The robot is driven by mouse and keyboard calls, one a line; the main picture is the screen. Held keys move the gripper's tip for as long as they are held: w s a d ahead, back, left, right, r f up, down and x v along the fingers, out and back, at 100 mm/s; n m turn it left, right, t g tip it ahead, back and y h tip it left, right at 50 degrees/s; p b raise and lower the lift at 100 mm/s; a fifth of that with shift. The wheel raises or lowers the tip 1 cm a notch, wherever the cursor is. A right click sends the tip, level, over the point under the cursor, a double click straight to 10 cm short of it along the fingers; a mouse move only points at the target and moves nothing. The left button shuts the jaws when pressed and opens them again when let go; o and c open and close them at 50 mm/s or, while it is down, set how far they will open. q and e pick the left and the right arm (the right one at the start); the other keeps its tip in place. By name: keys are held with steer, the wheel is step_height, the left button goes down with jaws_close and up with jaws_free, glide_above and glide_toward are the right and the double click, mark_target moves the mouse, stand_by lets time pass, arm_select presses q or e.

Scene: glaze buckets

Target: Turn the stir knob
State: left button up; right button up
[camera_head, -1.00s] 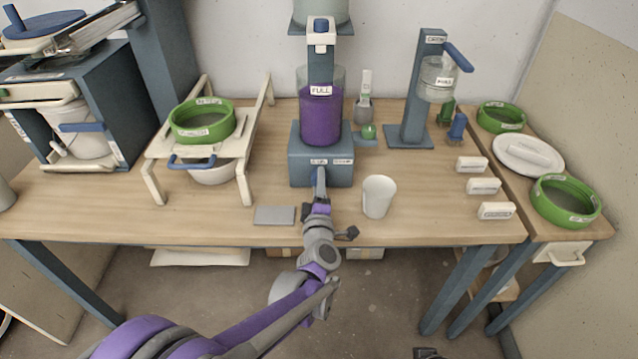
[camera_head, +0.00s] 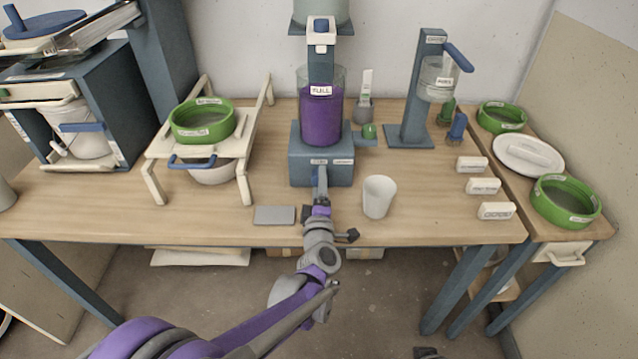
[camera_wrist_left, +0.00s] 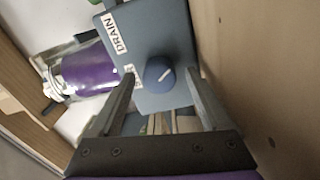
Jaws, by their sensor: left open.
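The purple-filled tank (camera_head: 321,115), marked FULL, stands on the base. My left gripper (camera_wrist_left: 161,96) is open, with its fingers to either side of the knob; I cannot tell whether they touch it. In the head view my left gripper (camera_head: 319,185) is at the base's front and hides the knob. My right gripper is not in view.
A white cup (camera_head: 379,197) stands close right of my left wrist, and a grey plate (camera_head: 274,215) lies to the left. A cream stand (camera_head: 247,185) with a green sieve (camera_head: 202,122) is farther left.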

arm_select(q)
steer(key=s, duration=1)
steer(key=shift+s+f+p, duration=0.15)
steer(key=shift+p, duration=0.15)
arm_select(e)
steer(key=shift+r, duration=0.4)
arm_select(q)
steer(key=shift+s+a+r+m+h, duration=0.1)
steer(key=shift+r+m+h, duration=0.4)
steer(key=shift+m, duration=0.2)
steer(key=s+a+f+m+g, duration=0.4)
steer(key=s+a+m+g, duration=0.15)
steer(key=s, duration=0.35)
steer(key=s+a+f+m+g+y, duration=0.1)
steer(key=s+a+f+m+g, duration=0.25)
steer(key=s+a, duration=0.45)
steer(key=s+a+f+m+g, duration=0.3)
steer(key=s+a+m+g, duration=0.15)
steer(key=s, duration=0.65)
step_height(320, 180, up, 19)
steer(key=w+p, duration=0.1)
steer(key=p, duration=1.6)
steer(key=shift+w+d+m+t, duration=0.3)
steer(key=shift+w+m+t, duration=0.05)
steer(key=shift+w, duration=0.05)
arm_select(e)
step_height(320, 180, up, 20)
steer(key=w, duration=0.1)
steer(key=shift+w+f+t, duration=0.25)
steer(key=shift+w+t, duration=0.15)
